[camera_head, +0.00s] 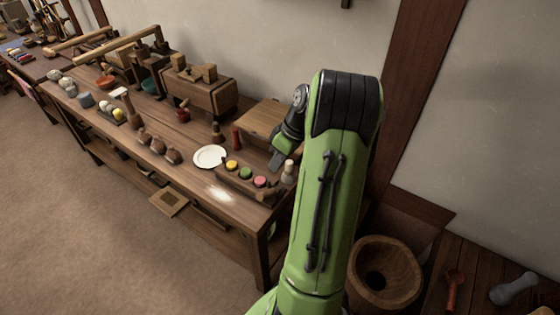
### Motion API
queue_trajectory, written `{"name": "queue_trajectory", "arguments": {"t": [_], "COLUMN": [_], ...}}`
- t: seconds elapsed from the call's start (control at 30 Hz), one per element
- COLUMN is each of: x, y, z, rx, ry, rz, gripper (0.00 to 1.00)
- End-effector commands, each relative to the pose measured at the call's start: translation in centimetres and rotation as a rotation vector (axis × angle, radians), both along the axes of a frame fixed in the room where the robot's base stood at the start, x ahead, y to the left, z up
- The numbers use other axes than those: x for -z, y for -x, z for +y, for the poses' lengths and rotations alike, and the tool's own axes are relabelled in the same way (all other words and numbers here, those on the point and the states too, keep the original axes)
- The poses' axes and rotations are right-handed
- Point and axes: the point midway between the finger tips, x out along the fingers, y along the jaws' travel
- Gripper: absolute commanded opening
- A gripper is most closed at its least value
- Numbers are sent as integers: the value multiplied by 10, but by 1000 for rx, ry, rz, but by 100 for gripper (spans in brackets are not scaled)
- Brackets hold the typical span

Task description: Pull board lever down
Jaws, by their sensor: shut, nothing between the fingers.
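A dark wooden board (233,184) with yellow, green and pink round buttons sits at the near right end of the long workbench. A small upright piece with a pale top (289,168) stands at its right end; I cannot tell if it is the lever. My gripper (277,161) is at the end of my green arm, low over the bench, behind the buttons and left of the pale-topped piece. It is shut and empty. It is small and dark in this view, and I cannot tell if it touches anything. My forearm hides what lies to the right.
A white plate (210,156) lies left of the board. A flat wooden panel (262,118) is behind my gripper. A wooden box (199,92), bottles and bowls crowd the bench (182,174). A round wooden tub (385,274) stands right of my arm.

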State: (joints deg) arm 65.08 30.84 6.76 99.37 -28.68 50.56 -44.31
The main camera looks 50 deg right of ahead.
Motion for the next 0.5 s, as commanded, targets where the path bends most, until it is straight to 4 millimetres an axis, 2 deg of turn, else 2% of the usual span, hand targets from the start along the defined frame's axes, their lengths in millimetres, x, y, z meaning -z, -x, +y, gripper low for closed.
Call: {"name": "queue_trajectory", "arguments": {"t": [0.03,0.2,0.33,0.5], "x": [15,48,64,71], "y": [-3,-12,-10,-9], "z": [4,14,27,33], "rx": [-1,-1,0,0], "ry": [-2,-2,0,2], "rz": [1,2,1,1], "gripper": [0,0,0,0]}}
